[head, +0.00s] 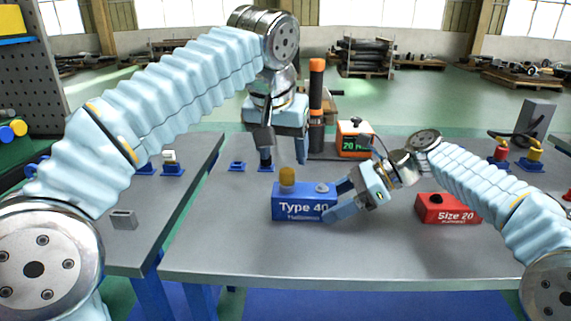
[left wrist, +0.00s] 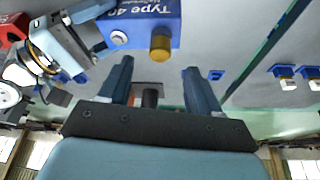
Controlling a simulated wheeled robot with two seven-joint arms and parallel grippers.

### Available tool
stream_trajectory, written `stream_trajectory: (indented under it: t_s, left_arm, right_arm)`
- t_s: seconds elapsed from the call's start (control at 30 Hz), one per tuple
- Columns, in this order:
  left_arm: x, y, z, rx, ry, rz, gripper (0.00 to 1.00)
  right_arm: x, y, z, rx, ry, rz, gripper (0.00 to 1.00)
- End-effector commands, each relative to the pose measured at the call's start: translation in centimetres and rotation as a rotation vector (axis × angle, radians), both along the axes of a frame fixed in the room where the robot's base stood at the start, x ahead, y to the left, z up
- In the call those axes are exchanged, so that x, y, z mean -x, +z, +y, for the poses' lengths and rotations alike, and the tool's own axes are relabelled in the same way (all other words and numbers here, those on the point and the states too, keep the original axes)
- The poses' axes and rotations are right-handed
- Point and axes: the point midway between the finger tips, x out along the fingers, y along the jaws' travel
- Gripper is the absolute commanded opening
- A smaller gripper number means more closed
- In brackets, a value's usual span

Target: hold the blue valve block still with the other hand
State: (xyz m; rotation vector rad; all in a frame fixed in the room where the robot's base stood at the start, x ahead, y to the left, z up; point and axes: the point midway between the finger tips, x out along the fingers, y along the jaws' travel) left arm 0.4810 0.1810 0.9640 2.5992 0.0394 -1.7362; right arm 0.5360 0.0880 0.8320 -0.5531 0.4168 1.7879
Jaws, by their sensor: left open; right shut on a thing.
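The blue valve block (head: 305,208), marked "Type 40", stands upright on the table, with a brass cap (head: 287,176) and a small silver knob on top. My right gripper (head: 337,203) is shut on its right end. In the left wrist view the block (left wrist: 140,28) is at the top, the brass cap (left wrist: 160,45) points down in the picture, and my right gripper (left wrist: 92,45) is at its left end. My left gripper (head: 284,152) is open above the table behind the block; its fingers (left wrist: 158,75) are apart and touch no part of the block.
A red "Size 20" block (head: 447,209) lies to the right. Behind are a black post with an orange top (head: 316,90) and an orange box with a green display (head: 355,139). Small blue holders (head: 237,166) stand at back left. The table front (head: 330,262) is clear.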

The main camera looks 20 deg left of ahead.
Motion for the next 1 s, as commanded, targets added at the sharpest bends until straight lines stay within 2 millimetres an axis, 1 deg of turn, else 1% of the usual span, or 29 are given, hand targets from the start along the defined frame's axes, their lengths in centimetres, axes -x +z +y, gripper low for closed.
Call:
stream_trajectory:
  t_s: [0.03,0.1,0.2,0.3,0.47,0.7,0.77,1.0]
  left_arm:
    - [-0.3,-1.0,0.1,-0.002,0.001,0.003,0.63]
    - [-0.9,-2.3,0.1,-0.001,0.002,0.004,0.63]
    - [-1.5,-3.7,0.1,0.000,0.001,0.003,0.63]
    - [-2.0,-4.8,0.1,0.001,0.002,0.002,0.63]
    - [-2.3,-5.6,0.1,0.002,0.001,0.000,0.63]
    - [-2.3,-5.6,0.1,0.002,0.001,0.000,0.63]
    - [-2.3,-5.6,0.1,0.002,0.001,0.000,0.56]
    - [-2.3,-5.6,0.1,0.001,0.002,0.000,0.19]
  right_arm:
    - [0.0,0.0,0.0,0.000,-0.001,-0.001,0.27]
    - [0.0,0.0,0.0,0.000,-0.001,-0.001,0.27]
    - [0.0,0.0,0.0,0.000,-0.001,-0.001,0.27]
    - [0.0,0.0,0.0,0.000,-0.001,-0.001,0.27]
    - [0.0,0.0,0.0,0.000,-0.001,-0.001,0.27]
    - [0.0,0.0,0.0,0.000,-0.001,-0.001,0.27]
    - [0.0,0.0,0.0,0.000,-0.001,-0.001,0.27]
    - [0.0,0.0,0.0,0.000,-0.001,-0.001,0.27]
